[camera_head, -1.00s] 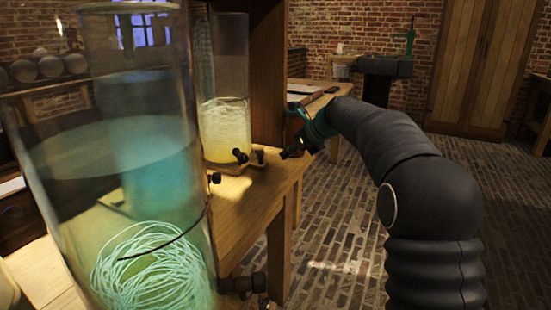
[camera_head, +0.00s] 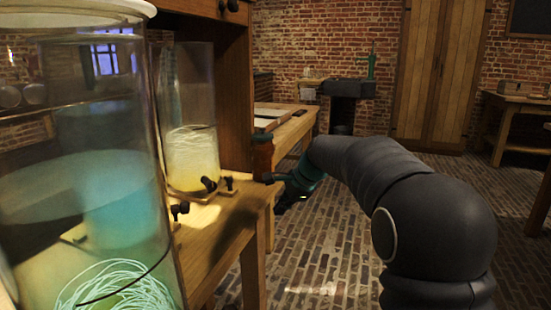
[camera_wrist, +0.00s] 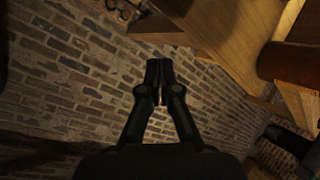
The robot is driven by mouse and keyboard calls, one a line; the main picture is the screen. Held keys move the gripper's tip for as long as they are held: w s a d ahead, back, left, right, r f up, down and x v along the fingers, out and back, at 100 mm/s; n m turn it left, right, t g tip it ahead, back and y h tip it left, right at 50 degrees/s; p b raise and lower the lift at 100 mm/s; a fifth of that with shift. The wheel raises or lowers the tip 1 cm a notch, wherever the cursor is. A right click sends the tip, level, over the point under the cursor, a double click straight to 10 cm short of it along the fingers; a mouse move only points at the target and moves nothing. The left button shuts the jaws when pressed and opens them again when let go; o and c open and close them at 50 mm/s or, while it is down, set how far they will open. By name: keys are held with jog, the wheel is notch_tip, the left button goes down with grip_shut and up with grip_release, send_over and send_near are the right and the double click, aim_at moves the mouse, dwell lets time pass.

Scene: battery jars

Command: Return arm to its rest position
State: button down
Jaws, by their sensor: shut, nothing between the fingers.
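My arm reaches in from the right in the head view. My gripper (camera_head: 283,203) points down beside the right end of the wooden bench, above the brick floor. In the wrist view my gripper (camera_wrist: 159,72) is shut, its two dark fingers together with nothing between them. A large glass jar (camera_head: 120,190) with bluish-green liquid and a coil of pale strands stands in the left foreground. A smaller glass jar (camera_head: 192,150) with yellow liquid stands behind it on the wooden bench (camera_head: 225,225).
A reddish-brown cylindrical object (camera_head: 262,158) stands at the bench's edge, close to my gripper. The bench corner (camera_wrist: 210,40) also shows in the wrist view. The brick floor (camera_head: 330,240) is open to the right. A wooden cabinet (camera_head: 440,70) and a side table (camera_head: 515,105) stand behind.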

jog(key=s+d+f+n+h, duration=0.1)
jog(key=s+d+n, duration=0.3)
jog(key=s, duration=0.9)
jog(key=s+d+f+n+t+h, duration=0.1)
jog(key=s+d+n, duration=0.4)
jog(key=s, duration=0.8)
jog(key=s+d+n+h, duration=0.3)
jog(key=s+d+n, duration=0.1)
jog(key=s, duration=0.9)
jog(key=shift+d+f+n+t, duration=0.4)
jog(key=shift+d, duration=0.25)
jog(key=shift+d, duration=0.1)
